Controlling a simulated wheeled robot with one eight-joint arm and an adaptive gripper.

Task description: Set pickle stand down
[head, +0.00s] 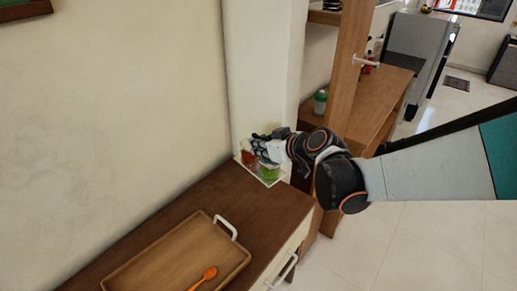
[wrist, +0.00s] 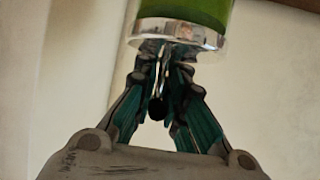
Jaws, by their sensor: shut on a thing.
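The pickle stand (head: 268,173) shows a green jar and a red part in the head view, at the far end of the brown cabinet top. It is over a white square mat (head: 271,183); I cannot tell if it touches it. My gripper (head: 262,146) reaches in from the right and covers part of the stand. In the wrist view the fingers (wrist: 163,65) are closed together on a part of the stand, just under the shiny metal rim of its green jar (wrist: 185,12). Much of the stand is hidden or out of frame there.
A wooden tray (head: 150,268) with a white handle lies nearer on the cabinet top (head: 205,197), with an orange spoon (head: 204,279) in it. A wall and a pale pillar (head: 258,70) stand close behind the mat. A wooden shelf unit (head: 350,90) holding a bottle (head: 320,102) is at the right.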

